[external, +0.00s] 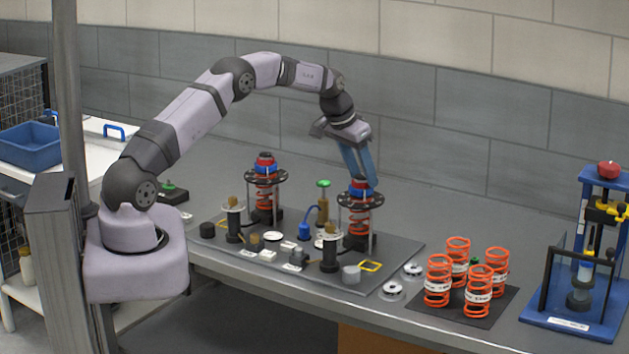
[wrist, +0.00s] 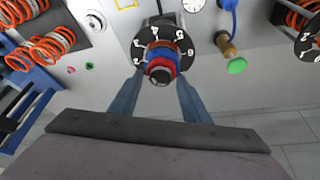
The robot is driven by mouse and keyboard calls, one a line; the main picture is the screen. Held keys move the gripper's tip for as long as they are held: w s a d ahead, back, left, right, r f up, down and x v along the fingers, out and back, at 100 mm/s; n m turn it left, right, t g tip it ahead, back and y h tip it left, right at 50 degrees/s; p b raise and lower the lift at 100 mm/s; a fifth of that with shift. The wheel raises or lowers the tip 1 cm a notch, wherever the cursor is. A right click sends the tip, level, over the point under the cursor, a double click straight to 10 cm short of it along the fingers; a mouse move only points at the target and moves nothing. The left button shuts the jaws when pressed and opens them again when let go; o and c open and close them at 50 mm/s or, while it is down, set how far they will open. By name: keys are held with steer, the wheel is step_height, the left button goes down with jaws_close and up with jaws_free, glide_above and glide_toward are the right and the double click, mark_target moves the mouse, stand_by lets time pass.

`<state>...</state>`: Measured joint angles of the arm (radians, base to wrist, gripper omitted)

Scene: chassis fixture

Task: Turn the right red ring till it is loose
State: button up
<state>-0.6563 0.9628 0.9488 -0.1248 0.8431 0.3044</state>
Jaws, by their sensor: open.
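The right red ring (external: 357,182) sits near the top of the right strut stand, with a blue ring (external: 363,192) next to it. In the wrist view the red ring (wrist: 160,66) shows below a dark cap, in front of a black numbered disc (wrist: 140,47). My gripper (external: 365,181) is open, with its blue fingers pointing down at the stand top. In the wrist view my gripper (wrist: 159,80) has one finger on each side of the ring stack. Contact with the ring cannot be told. The left red ring (external: 265,158) tops the other stand.
The grey fixture plate (external: 395,262) carries both stands, a brass part with a green knob (external: 323,190) and small dark parts. Several orange springs (external: 480,290) stand on a dark mat to the right. A blue press (external: 590,235) stands at the far right.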

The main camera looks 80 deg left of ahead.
steer(key=m+h+p, duration=0.1)
steer(key=m, duration=0.4)
steer(key=shift+h+p, duration=0.4)
steer(key=shift+r+m+h+p, duration=0.1)
steer(key=shift+m+h+p, duration=0.2)
steer(key=shift+m+p, duration=0.8)
steer(key=shift+p, duration=0.2)
steer(key=c, duration=0.8)
